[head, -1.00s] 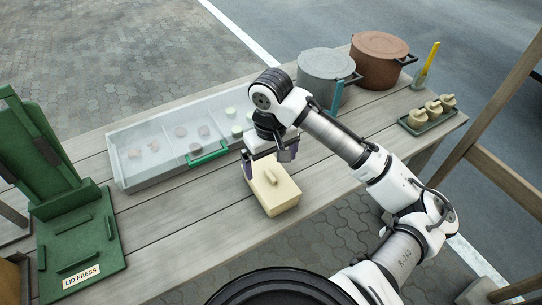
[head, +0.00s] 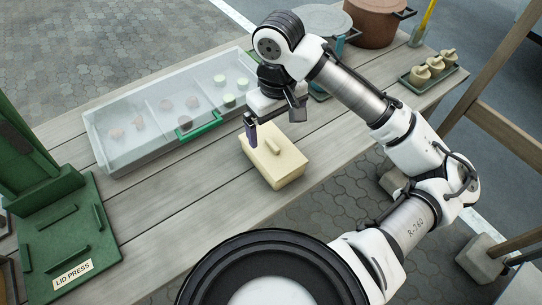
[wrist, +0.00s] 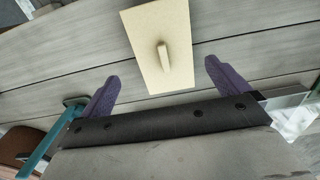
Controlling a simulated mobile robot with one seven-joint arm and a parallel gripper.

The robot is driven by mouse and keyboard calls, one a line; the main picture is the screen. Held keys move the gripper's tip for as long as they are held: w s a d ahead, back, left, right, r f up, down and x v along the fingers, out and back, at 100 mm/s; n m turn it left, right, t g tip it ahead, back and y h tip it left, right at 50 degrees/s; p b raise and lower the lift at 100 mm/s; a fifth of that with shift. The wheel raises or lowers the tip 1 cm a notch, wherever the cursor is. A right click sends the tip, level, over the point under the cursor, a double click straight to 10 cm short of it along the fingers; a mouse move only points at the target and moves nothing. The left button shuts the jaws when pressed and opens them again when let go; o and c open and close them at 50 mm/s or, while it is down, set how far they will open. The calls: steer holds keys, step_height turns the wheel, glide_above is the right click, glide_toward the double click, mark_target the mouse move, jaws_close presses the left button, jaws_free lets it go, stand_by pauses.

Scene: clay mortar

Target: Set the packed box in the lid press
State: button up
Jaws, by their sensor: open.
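The packed box (head: 273,172) is a pale cream block with a small bar handle on its lid. It stands on the grey plank table, in front of the tray, and also shows in the wrist view (wrist: 150,30). My gripper (wrist: 162,72) is open and empty, its purple fingers spread wider than the box's near end in that view. In the head view my gripper (head: 272,128) hangs by the box's far end; its far finger is mostly hidden. The green lid press (head: 68,238), with its label in front, stands at the table's left, its bed bare between low rails.
A clear-covered tray (head: 130,160) with a green handle holds several small pieces behind the box. A grey pot (head: 318,20), a brown pot (head: 372,22) and a small tray (head: 432,79) with cream knobbed pieces stand at the right. Planks between box and press are clear.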

mark_target(273, 145)
step_height(273, 145, down, 4)
steer(key=shift+r, duration=0.15)
steer(key=shift+s+a+f, duration=0.1)
steer(key=shift+a+f, duration=0.05)
steer(key=shift+f, duration=1.2)
steer(key=shift+a+f, duration=0.15)
steer(key=shift+f, duration=1.2)
steer(key=c, duration=0.9)
steer(key=shift+r, duration=0.15)
step_height(273, 145, up, 20)
steer(key=shift+f+p, duration=0.1)
steer(key=shift+p, duration=0.45)
